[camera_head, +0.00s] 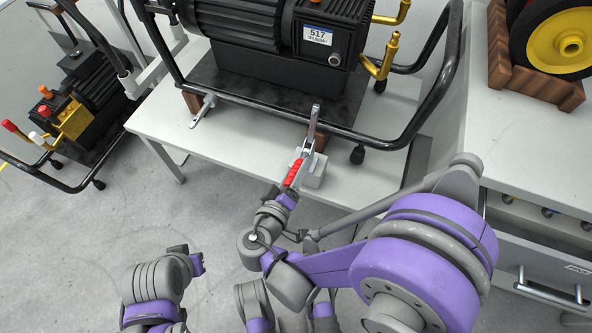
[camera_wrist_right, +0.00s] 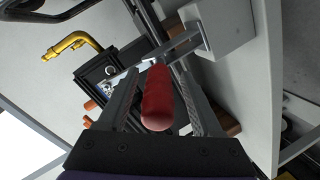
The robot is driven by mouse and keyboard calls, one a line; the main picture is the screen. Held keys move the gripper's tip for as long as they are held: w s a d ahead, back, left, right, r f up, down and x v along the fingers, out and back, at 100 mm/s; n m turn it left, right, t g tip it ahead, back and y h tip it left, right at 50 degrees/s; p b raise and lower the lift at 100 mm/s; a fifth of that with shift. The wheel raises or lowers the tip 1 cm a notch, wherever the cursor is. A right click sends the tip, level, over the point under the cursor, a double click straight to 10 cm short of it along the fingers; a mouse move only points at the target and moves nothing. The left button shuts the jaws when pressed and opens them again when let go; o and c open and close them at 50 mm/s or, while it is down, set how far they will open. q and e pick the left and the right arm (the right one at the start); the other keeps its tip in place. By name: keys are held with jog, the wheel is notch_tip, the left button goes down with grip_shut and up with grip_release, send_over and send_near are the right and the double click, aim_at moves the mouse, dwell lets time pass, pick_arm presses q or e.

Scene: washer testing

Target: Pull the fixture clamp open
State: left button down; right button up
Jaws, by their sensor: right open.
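The fixture clamp has a red handle (camera_head: 293,173) and an upright metal bar (camera_head: 312,128) on a light grey block (camera_head: 314,172) at the table's front edge. My right gripper (camera_head: 290,188) is at the handle's near end. In the right wrist view, the red handle (camera_wrist_right: 157,98) lies between the two open fingers of my right gripper (camera_wrist_right: 160,80), with a visible gap to the right finger. Contact with the left finger is unclear. My left gripper (camera_head: 197,264) is low at the left, away from the clamp; its fingers cannot be made out.
A black pump (camera_head: 270,60) labelled 517 sits in a tubular frame behind the clamp on the white table (camera_head: 245,150). Another metal clamp (camera_head: 203,111) is at the left. A drawer cabinet (camera_head: 530,150) stands right. Another pump (camera_head: 85,110) is at far left.

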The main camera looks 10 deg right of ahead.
jog(key=p+v, duration=0.2)
jog(key=v, duration=0.8)
jog(key=shift+s+a, duration=0.2)
jog(key=shift+s, duration=0.1)
